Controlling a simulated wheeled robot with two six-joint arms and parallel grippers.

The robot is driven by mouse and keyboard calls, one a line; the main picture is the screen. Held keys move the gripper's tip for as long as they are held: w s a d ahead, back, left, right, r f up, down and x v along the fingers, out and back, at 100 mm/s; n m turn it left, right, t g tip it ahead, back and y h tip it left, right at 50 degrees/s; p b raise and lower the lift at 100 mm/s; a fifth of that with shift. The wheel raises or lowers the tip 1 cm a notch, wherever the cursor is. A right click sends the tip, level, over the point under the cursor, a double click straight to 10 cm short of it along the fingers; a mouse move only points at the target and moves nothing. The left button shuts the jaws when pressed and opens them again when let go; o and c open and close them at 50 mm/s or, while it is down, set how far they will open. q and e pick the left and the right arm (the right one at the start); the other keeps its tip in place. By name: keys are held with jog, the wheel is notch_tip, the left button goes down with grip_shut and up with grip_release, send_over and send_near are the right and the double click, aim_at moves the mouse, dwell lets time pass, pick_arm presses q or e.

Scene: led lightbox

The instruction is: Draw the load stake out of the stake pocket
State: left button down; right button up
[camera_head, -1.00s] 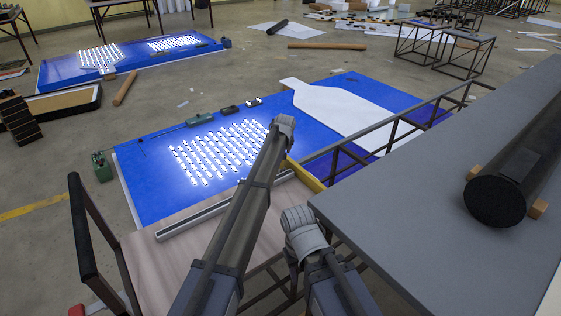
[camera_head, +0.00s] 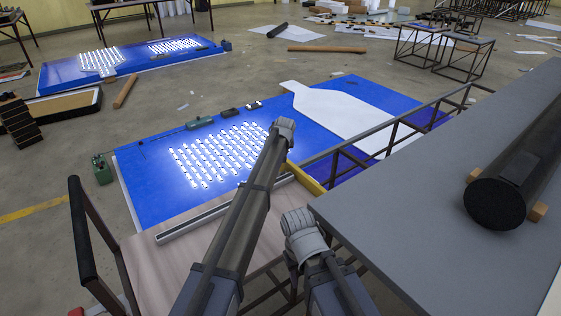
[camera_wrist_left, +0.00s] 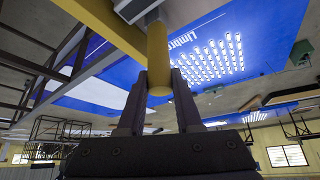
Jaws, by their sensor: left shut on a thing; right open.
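The load stake (camera_wrist_left: 157,52) is a yellow round bar in the left wrist view, which shows the scene upside down. My left gripper (camera_wrist_left: 158,88) is shut on the stake near its free end. The stake's other end meets a grey round socket, which looks like the stake pocket (camera_wrist_left: 137,7), beside a yellow rail (camera_wrist_left: 105,28). I cannot tell how deep the stake sits. In the head view my left arm reaches over the cart and its fingers are hidden. My right gripper (camera_head: 302,226) is beside the grey tabletop's corner, empty and open, its fingertips hard to make out.
A grey table (camera_head: 430,185) carries a thick black roll (camera_head: 505,190) on wooden chocks at the right. A blue light panel (camera_head: 150,165) lies beyond the cart's pale wooden deck (camera_head: 165,262). A dark handle frame (camera_head: 84,235) stands at the left.

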pick_arm(q)
jog(key=shift+r, duration=0.15)
pick_arm(e)
jog(key=shift+r, duration=0.15)
pick_arm(q)
jog(key=shift+r+p, duration=0.85)
jog(key=shift+p, duration=0.15)
pick_arm(e)
jog(key=shift+r, duration=0.85)
pick_arm(q)
jog(key=shift+r, duration=0.15)
pick_arm(e)
jog(key=shift+r, duration=0.15)
pick_arm(q)
jog(key=shift+r+p, duration=3.4)
jog(key=shift+p, duration=0.15)
pick_arm(e)
notch_tip(320, 180, up, 7)
pick_arm(q)
jog(key=shift+f, duration=0.1)
pick_arm(e)
jog(key=shift+f, duration=0.2)
